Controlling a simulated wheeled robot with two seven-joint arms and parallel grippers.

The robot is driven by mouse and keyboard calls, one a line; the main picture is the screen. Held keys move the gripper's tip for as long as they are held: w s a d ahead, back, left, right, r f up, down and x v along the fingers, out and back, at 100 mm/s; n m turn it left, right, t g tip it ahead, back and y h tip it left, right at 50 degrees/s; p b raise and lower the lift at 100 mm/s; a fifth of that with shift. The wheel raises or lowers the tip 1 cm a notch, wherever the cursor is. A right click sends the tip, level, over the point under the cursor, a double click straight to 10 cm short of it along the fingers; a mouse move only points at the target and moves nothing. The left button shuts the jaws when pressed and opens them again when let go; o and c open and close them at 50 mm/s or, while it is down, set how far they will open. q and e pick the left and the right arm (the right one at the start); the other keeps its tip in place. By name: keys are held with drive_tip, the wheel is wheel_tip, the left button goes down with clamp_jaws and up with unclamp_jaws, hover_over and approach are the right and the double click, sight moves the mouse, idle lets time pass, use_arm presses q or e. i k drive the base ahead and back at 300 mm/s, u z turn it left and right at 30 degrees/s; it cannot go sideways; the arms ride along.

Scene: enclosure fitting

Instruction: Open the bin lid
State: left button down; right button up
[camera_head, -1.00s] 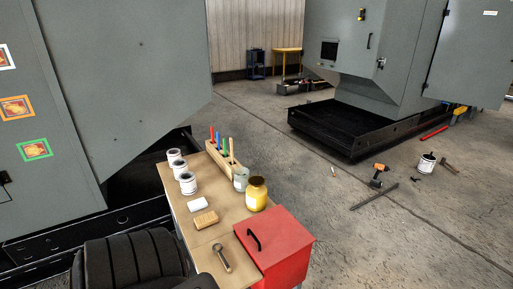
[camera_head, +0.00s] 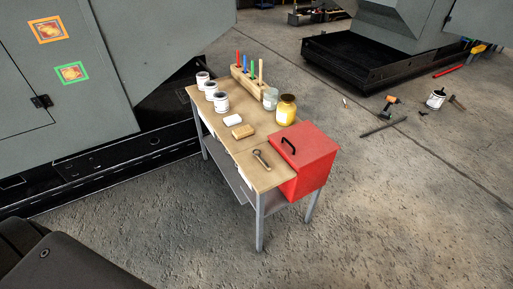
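A red bin (camera_head: 308,178) hangs at the near right end of the workbench. Its red lid (camera_head: 312,148) looks closed, with a black handle (camera_head: 289,146) on top toward the left side. The workbench (camera_head: 249,182) has a wooden top and grey legs and stands in the middle of the view. Neither of my grippers shows in the head view. A dark part of my own body fills the lower left corner, well apart from the bench.
On the bench are several white cans (camera_head: 221,103), a yellow jar (camera_head: 286,110), a sponge-like block (camera_head: 243,131), a wrench (camera_head: 261,159) and a wooden rack (camera_head: 248,84). A grey machine (camera_head: 62,100) stands left.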

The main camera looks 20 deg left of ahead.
sight(304, 143)
drive_tip(key=u, duration=0.2)
drive_tip(key=i, duration=1.1)
drive_tip(key=z, duration=0.15)
